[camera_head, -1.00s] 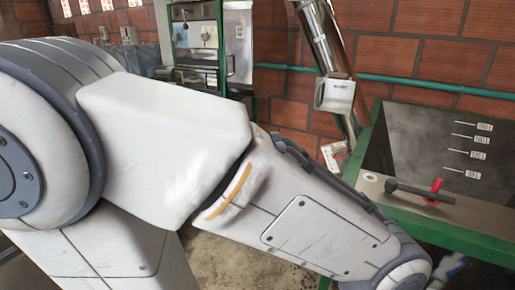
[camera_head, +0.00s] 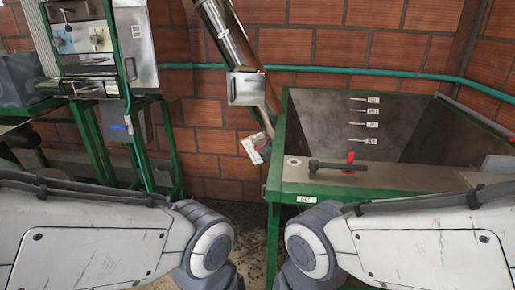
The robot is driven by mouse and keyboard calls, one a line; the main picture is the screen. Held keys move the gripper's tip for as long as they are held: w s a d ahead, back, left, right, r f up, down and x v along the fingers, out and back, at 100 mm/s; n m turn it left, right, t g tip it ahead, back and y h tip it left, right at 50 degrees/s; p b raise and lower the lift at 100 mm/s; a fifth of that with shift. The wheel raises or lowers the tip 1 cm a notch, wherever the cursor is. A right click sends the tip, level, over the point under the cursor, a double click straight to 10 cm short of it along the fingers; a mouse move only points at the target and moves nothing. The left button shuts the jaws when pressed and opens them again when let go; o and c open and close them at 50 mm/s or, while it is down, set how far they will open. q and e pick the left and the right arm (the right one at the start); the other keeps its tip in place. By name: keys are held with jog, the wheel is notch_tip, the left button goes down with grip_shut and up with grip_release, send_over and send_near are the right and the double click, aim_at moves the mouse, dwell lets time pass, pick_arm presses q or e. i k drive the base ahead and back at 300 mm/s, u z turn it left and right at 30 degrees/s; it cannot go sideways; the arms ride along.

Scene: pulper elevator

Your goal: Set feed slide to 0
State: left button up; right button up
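A black bar handle (camera_head: 338,166) lies across the metal top plate (camera_head: 400,180) at the front of a green-framed hopper. A red piece (camera_head: 350,161) stands upright beside the bar. A small white label (camera_head: 307,199) sits on the green front edge below the plate; its text is too small to read surely. I cannot tell for certain which part is the feed slide. Both my arms come in at the bottom, the left one on the left and the right one on the right. Both grippers are out of view below the frame.
The hopper (camera_head: 310,112) has several level marks on its inner back wall. A slanted metal tube (camera_head: 225,35) with a box (camera_head: 246,88) stands left of it. A green-framed machine with a control panel (camera_head: 85,42) stands at left. Floor shows between my arms.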

aim_at(261, 144)
jog(key=k, duration=0.6)
jog(key=u, duration=0.6)
jog(key=i, duration=1.5)
jog(key=z, duration=0.3)
